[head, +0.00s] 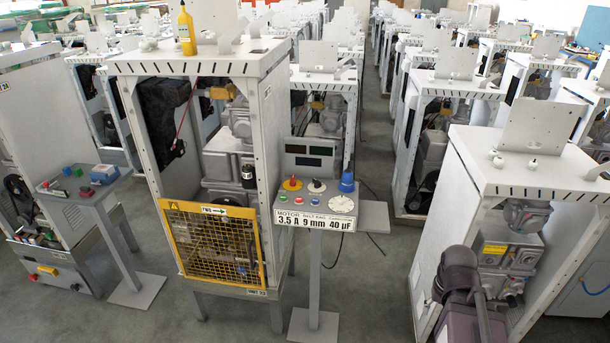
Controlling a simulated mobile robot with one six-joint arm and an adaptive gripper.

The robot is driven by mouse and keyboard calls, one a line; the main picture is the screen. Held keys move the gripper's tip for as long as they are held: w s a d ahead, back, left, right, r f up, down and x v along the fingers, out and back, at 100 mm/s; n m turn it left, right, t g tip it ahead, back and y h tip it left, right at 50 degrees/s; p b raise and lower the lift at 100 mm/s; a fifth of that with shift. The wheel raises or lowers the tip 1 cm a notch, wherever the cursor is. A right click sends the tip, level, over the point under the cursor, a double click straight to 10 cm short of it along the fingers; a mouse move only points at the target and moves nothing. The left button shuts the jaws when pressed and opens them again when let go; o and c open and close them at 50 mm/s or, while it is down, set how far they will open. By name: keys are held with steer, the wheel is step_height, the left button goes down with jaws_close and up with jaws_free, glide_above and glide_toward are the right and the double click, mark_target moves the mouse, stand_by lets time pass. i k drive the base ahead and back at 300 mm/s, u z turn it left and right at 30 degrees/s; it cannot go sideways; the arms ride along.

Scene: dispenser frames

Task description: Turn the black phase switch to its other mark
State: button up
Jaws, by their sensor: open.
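The black phase switch appears to be the small black knob (316,185) on a pale round plate. It sits on the sloping top of the grey control box (322,221), between a red knob on a yellow plate (292,183) and a blue knob or plug (347,183). It is too small to tell which mark it points to. A purple and dark grey arm part, probably mine, shows at the lower right. It is well to the right of the box and apart from it. My gripper's fingers cannot be made out.
The box stands on a grey post, with a white dial (342,204) and several small buttons. Left of it is a machine frame with a yellow mesh guard (212,245) and a yellow bottle (186,30) on top. Another frame (520,178) stands right. Floor between is clear.

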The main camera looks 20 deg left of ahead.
mark_target(318, 184)
steer(key=u, duration=0.5)
steer(key=i, duration=0.95)
steer(key=u, duration=0.35)
